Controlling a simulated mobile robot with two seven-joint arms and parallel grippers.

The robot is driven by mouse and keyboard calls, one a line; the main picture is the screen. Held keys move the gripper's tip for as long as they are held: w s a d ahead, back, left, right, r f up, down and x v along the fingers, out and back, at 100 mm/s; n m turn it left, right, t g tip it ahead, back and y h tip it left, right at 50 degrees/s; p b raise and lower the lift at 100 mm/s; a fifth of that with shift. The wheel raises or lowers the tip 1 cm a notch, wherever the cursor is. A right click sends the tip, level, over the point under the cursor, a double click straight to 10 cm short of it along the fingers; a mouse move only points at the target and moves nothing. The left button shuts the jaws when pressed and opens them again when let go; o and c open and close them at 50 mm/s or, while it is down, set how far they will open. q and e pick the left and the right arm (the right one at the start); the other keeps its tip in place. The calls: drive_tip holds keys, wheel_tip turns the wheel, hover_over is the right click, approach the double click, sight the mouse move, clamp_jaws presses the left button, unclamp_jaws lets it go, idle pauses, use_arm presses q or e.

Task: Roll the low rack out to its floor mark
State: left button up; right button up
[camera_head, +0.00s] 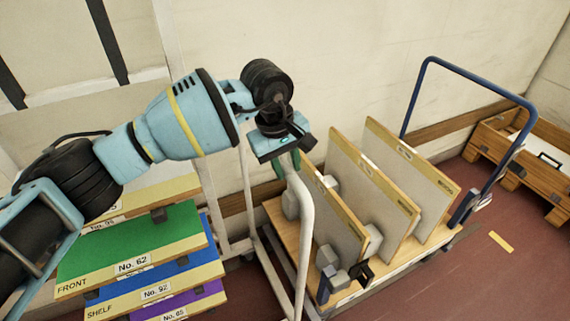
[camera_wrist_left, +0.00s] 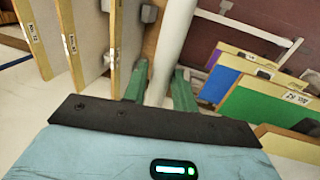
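The low rack looks to be the white tubular frame (camera_head: 304,235) beside the stacked coloured boards, though its full outline is hidden. Its upright post also shows in the left wrist view (camera_wrist_left: 176,45). My left gripper (camera_head: 286,160) is at the upper end of this post. In the left wrist view the green fingers of the left gripper (camera_wrist_left: 158,90) stand on either side of the post, with narrow gaps showing. A short yellow floor mark (camera_head: 501,242) lies on the red floor at the right. My right gripper is not in view.
A wooden cart (camera_head: 395,265) with upright panels and a blue handle (camera_head: 473,67) stands close to the right. Green (camera_head: 130,243), blue and purple numbered boards are at the left. A wooden crate (camera_head: 525,160) stands by the wall. The floor around the yellow mark is clear.

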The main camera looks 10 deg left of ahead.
use_arm(q)
drive_tip(key=o, duration=0.3)
drive_tip(key=shift+w+d, duration=0.1)
drive_tip(key=shift+d, duration=0.1)
drive_tip(key=shift+a, duration=0.1)
drive_tip(key=shift+s+a+r, duration=0.15)
drive_tip(key=shift+a+r, duration=0.05)
drive_tip(key=shift+r, duration=1.1)
drive_tip(key=shift+s+a+r, duration=0.15)
drive_tip(key=shift+a+r, duration=0.05)
drive_tip(key=shift+r, duration=1.05)
drive_tip(key=shift+s+a+r, duration=0.15)
drive_tip(key=shift+a+r, duration=0.05)
drive_tip(key=shift+r, duration=1.1)
